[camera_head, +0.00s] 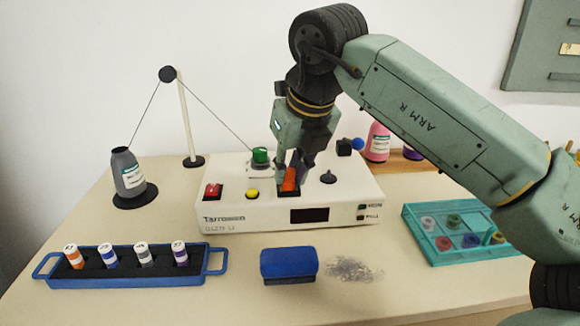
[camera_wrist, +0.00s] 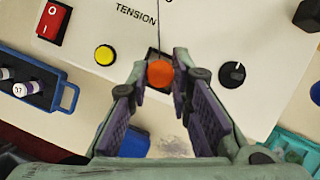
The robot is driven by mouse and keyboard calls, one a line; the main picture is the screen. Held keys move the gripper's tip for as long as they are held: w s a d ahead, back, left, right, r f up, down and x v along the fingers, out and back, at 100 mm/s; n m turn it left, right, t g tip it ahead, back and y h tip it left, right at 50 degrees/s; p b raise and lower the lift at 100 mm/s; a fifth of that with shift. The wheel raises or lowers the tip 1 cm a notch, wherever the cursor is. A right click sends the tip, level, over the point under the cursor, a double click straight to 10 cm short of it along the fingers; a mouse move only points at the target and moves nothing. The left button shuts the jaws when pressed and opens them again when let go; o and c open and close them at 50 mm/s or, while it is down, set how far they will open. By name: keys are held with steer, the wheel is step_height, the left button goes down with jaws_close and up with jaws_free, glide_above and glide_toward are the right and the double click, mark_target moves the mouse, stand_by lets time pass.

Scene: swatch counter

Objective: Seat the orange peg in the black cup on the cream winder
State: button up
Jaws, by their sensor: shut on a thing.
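The orange peg (camera_head: 289,180) is between my gripper's fingertips over the front middle of the cream winder (camera_head: 245,213). My gripper (camera_head: 294,166) points down and is shut on the peg. In the wrist view the peg's round orange top (camera_wrist: 160,73) shows between the two purple-padded fingers (camera_wrist: 161,76). The black cup (camera_head: 288,192) shows as a dark square opening around and below the peg; a dark edge of it also shows in the wrist view (camera_wrist: 152,53). The peg's lower end is hidden, so I cannot tell how deep it sits.
On the winder are a red switch (camera_head: 213,190), a yellow button (camera_head: 252,194), a black knob (camera_head: 328,177) and a green spool (camera_head: 260,155) with thread. A blue block (camera_head: 289,264) lies in front; a teal tray (camera_head: 440,258) stands right.

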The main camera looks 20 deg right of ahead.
stand_by(0.3)
steer(key=o, duration=0.9)
steer(key=v, duration=0.7)
steer(key=shift+s+r, duration=0.15)
steer(key=shift+r, duration=0.1)
